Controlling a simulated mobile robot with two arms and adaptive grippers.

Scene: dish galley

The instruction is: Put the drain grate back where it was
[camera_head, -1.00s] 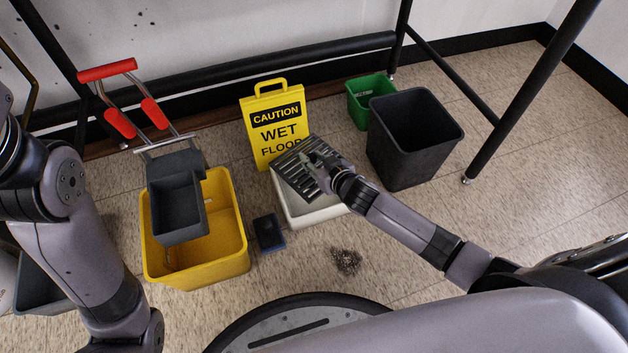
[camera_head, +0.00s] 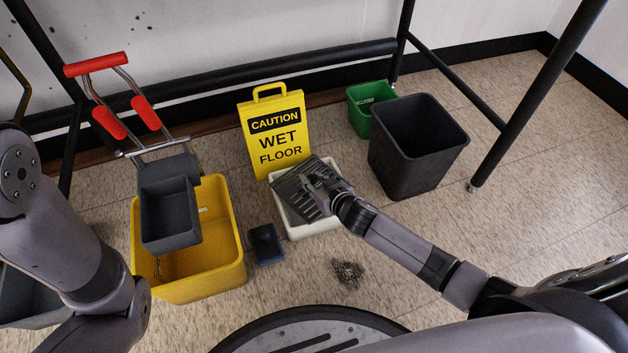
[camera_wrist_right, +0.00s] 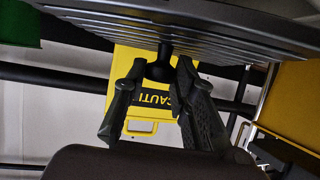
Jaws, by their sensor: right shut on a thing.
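The drain grate (camera_head: 293,193) is a dark grey slatted plate. In the head view it lies over the left and middle part of a white square basin (camera_head: 318,230) on the floor, turned relative to the basin's rim. I cannot tell whether it touches the rim. My right gripper (camera_head: 319,184) is shut on the grate. In the right wrist view the grate (camera_wrist_right: 220,32) spans the top, and the gripper's fingers (camera_wrist_right: 163,70) close on a dark knob on it. My left arm shows at the left of the head view, but its gripper is out of view.
A yellow wet-floor sign (camera_head: 274,130) stands just behind the basin. A black bin (camera_head: 412,150) and a green bin (camera_head: 362,118) stand right of it. A yellow mop bucket (camera_head: 215,270) and a dark blue block (camera_head: 266,243) are left. Debris (camera_head: 347,272) lies in front.

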